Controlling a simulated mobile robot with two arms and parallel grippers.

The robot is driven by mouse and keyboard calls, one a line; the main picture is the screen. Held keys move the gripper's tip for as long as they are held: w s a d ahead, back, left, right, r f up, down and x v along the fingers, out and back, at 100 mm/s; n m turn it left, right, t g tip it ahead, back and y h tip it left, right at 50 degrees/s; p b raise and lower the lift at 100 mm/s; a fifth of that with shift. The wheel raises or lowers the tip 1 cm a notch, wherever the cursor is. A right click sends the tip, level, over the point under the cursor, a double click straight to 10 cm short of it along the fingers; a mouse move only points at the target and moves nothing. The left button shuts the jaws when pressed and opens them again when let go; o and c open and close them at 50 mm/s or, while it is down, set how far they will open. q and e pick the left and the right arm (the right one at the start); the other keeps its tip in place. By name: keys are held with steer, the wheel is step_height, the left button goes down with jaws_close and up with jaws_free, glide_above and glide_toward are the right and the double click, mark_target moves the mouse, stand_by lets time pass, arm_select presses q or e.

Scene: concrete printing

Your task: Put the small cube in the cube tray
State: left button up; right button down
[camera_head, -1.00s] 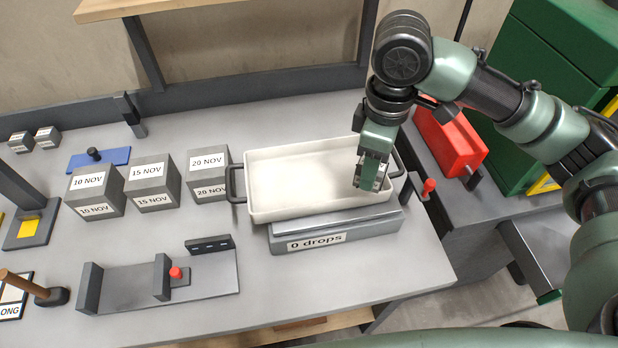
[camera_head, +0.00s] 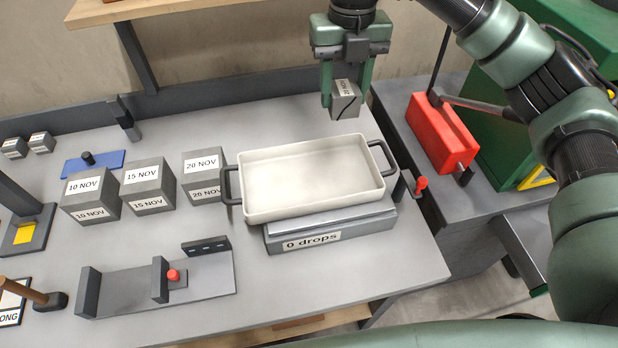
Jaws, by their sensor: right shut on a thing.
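My right gripper (camera_head: 344,88) is shut on a small grey cube (camera_head: 345,107) with a white label and a dark line across its face. It holds the cube in the air, beyond the back right part of the white tray (camera_head: 246,190) in the picture. The tray is empty, has two dark handles, and sits on a grey unit (camera_head: 372,222) labelled "0 drops". I cannot tell from the picture whether this is the cube tray. My left gripper is not in view.
Larger grey cubes marked 10 NOV (camera_head: 83,209), 15 NOV (camera_head: 145,202) and 20 NOV (camera_head: 205,178) stand left of the tray. Two small cubes (camera_head: 41,142) stand far left. A grey fixture (camera_head: 210,272) lies in front. A red box (camera_head: 436,130) is at right.

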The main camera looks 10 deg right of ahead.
steer(key=shift+n, duration=0.3)
step_height(320, 180, down, 20)
steer(key=p, duration=0.3)
steer(key=shift+r, duration=0.15)
steer(key=c, duration=0.7)
jaws_free()
steer(key=shift+r+b, duration=1.5)
steer(key=shift+r, duration=4.5)
